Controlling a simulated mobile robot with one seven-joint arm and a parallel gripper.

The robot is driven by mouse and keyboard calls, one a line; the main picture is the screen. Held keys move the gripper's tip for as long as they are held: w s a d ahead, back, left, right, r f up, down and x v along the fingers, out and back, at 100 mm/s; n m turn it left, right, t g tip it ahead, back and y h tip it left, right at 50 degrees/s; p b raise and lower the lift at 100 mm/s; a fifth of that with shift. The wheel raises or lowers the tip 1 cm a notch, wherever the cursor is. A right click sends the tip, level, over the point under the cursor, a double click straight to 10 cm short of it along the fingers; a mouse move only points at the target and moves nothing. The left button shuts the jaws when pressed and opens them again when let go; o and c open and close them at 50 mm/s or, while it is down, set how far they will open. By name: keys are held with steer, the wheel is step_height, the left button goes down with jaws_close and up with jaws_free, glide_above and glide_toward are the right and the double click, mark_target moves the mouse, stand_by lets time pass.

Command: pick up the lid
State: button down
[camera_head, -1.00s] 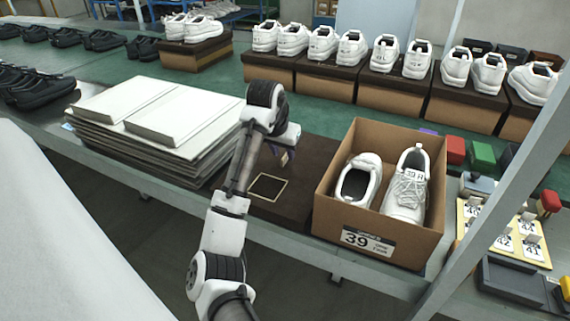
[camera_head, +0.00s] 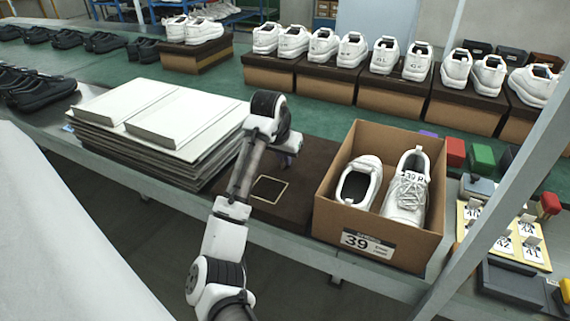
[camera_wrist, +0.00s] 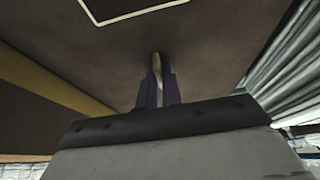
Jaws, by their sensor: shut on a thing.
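The dark brown lid (camera_head: 308,185), with a cream square outline on top, lies flat on the bench between the paper stack and the shoe box. Its brown top fills much of the wrist view (camera_wrist: 215,35). My gripper (camera_head: 288,158) is down at the lid's far part, partly hidden by my wrist in the head view. In the wrist view my purple fingers (camera_wrist: 158,90) are close together on a thin pale upright piece that stands at the lid's surface. Whether the lid is lifted at all cannot be told.
An open box (camera_head: 335,215) marked 39, holding white shoes (camera_head: 408,188), stands close to the right of the lid. A stack of white sheets (camera_head: 190,125) is close on the left. Boxes with white shoes line the back (camera_head: 390,95).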

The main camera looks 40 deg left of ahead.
steer(key=shift+r, duration=0.1)
step_height(320, 180, up, 20)
steer(key=shift+p, duration=0.4)
stand_by(0.6)
